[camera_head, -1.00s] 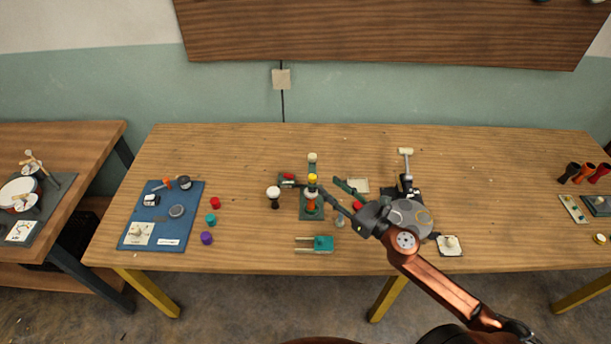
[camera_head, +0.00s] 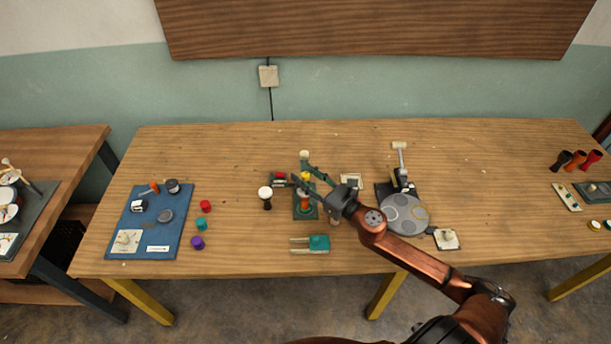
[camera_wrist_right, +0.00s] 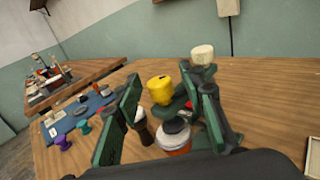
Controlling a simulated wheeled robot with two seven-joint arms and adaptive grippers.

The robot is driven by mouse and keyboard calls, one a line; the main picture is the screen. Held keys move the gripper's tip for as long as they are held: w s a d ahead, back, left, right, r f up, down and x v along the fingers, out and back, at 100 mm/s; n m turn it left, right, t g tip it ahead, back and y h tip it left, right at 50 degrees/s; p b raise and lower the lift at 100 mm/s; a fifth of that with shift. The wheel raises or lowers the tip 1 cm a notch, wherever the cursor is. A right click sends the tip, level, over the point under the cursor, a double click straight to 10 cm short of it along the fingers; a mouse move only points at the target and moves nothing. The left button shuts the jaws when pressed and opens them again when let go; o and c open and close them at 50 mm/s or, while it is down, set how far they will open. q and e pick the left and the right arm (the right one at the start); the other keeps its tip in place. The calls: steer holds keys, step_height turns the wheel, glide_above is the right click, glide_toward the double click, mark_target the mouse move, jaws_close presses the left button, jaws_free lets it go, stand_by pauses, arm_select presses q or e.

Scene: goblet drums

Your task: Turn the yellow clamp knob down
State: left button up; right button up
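The yellow clamp knob (camera_head: 305,175) sits at the top of a small green clamp stand (camera_head: 299,214) near the table's middle. In the right wrist view the yellow knob (camera_wrist_right: 160,88) stands between my fingers, with gaps showing on both sides. An orange drum with a pale top (camera_wrist_right: 174,137) is below the knob; in the head view my fingers partly hide it. My right gripper (camera_head: 301,171) is open around the knob, its fingers (camera_wrist_right: 158,82) spread on either side. My left gripper is not in view.
A cream knob (camera_head: 304,154) rises just behind the clamp. A black-and-white goblet drum (camera_head: 266,196) stands left of it. A teal two-pronged tool (camera_head: 319,243) lies in front. A grey round-plate device (camera_head: 405,214) is to the right, and a blue mat (camera_head: 180,232) to the left.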

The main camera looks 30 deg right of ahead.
jaws_close()
stand_by(0.4)
